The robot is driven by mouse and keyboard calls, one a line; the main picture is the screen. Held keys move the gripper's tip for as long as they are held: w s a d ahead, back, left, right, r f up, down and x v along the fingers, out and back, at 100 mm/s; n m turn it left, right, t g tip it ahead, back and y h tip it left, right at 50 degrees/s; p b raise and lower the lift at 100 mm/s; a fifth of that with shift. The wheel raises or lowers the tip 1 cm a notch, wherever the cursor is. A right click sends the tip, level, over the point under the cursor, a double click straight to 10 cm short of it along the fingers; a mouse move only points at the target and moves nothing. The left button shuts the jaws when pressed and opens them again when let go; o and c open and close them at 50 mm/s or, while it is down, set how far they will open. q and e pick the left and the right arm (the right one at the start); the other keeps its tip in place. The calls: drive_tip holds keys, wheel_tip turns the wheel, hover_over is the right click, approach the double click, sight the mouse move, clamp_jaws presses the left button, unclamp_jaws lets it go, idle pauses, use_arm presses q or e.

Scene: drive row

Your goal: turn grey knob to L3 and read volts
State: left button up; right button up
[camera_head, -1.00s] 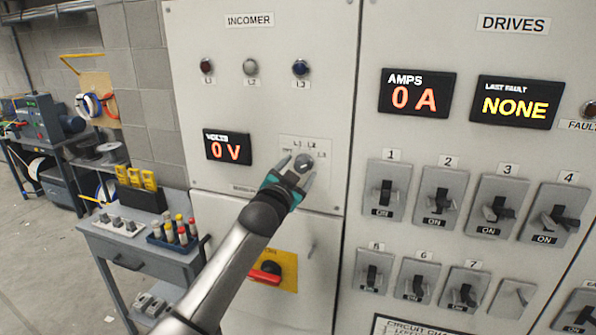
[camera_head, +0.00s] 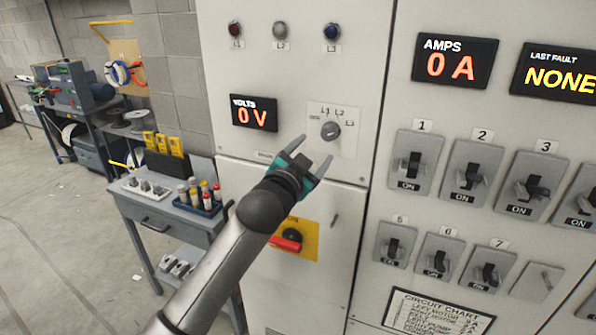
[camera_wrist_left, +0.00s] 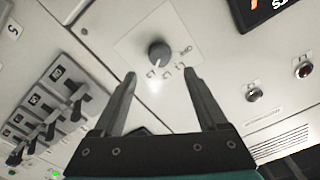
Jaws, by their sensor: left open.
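The grey knob (camera_head: 330,131) sits on a pale plate of the INCOMER panel, with marks OFF, L1, L2 and L3 around its upper side. Its pointer is too small to read surely. The volts display (camera_head: 253,113) left of it reads 0 V. My left gripper (camera_head: 312,153) is open and empty, just below and left of the knob and apart from it. In the left wrist view the knob (camera_wrist_left: 158,53) shows beyond the gap between the open fingers (camera_wrist_left: 160,74), with nothing between them. My right gripper is not in view.
A red-handled switch on a yellow plate (camera_head: 297,240) is below my left wrist. Rows of breakers (camera_head: 415,160) fill the panel at right. A grey cart (camera_head: 165,213) with tools stands at left, close to my arm. Open floor lies further left.

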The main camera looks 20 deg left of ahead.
use_arm(q)
drive_tip(key=s+b, duration=0.1)
drive_tip(key=s, duration=0.6)
drive_tip(key=shift+s+a, duration=0.15)
drive_tip(key=shift+s, duration=0.05)
drive_tip(key=shift+f, duration=0.1)
wheel_tip(320, 180, down, 24)
drive_tip(key=a+n+g+b, duration=0.1)
drive_tip(key=a+g+b, duration=0.1)
drive_tip(key=g+b, duration=0.25)
drive_tip(key=s+f+n+g+y+b, duration=0.1)
drive_tip(key=s+f+g+b, duration=0.2)
drive_tip(key=f, duration=0.9)
drive_tip(key=s+f+n+g+b, duration=0.15)
drive_tip(key=s+f, duration=0.25)
drive_tip(key=f, duration=0.8)
drive_tip(key=s+d+f+g+b, duration=0.2)
drive_tip(key=s+f+g+b, duration=0.45)
drive_tip(key=s+f, duration=2.05)
drive_tip(key=s+d+f+g+b, duration=0.1)
drive_tip(key=s+f+b, duration=0.2)
drive_tip(key=s+f, duration=0.4)
drive_tip(key=s, duration=0.6)
drive_tip(key=shift+s+f+n+b, duration=0.2)
drive_tip(key=shift+s+n+b, duration=0.15)
drive_tip(key=shift+d+g, duration=0.1)
drive_tip(key=shift+g, duration=0.15)
